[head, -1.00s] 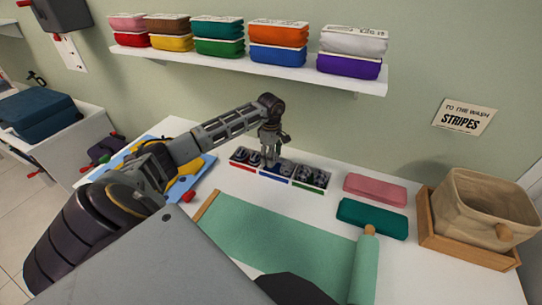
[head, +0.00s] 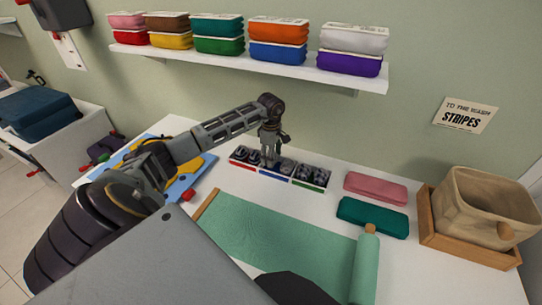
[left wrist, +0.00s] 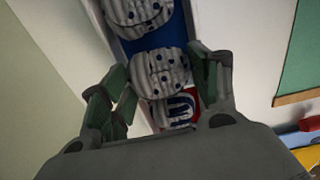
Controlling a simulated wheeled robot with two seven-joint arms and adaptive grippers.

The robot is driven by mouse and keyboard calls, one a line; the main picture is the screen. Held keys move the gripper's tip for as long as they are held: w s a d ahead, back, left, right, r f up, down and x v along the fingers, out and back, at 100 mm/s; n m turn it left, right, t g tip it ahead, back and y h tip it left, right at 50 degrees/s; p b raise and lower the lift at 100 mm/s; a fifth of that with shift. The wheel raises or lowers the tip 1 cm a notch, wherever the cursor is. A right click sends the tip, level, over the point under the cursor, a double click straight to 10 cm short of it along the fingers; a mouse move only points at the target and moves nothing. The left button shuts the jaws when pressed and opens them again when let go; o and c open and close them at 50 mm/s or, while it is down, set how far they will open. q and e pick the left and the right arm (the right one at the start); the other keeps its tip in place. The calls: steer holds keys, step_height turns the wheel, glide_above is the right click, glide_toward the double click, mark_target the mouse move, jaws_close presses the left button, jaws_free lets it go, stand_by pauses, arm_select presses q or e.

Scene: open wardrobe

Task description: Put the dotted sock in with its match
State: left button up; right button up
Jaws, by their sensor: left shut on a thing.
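A sock organiser with three compartments, marked red, blue and green along the front (head: 275,174), stands at the back of the white table. My left gripper (head: 268,158) points down over it, near the border of the red and blue compartments. In the left wrist view its fingers (left wrist: 165,95) are shut on a rolled grey-white sock with dark dots (left wrist: 160,72). Another dotted sock (left wrist: 138,16) lies in the blue compartment (left wrist: 150,42) just beyond it. Whether the held sock touches the compartment floor cannot be told. My right gripper is not in view.
A green mat (head: 270,228) lies in front of the organiser. Pink (head: 375,188) and teal (head: 372,217) folded bundles lie to its right, then a fabric basket (head: 480,215) in a wooden tray. A wall shelf (head: 240,65) with folded bundles hangs above.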

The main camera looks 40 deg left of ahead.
arm_select(q)
steer(key=o, duration=0.8)
steer(key=shift+c, duration=0.2)
steer(key=shift+o, duration=0.9)
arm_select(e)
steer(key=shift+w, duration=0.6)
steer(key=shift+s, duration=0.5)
arm_select(q)
steer(key=shift+r, duration=0.15)
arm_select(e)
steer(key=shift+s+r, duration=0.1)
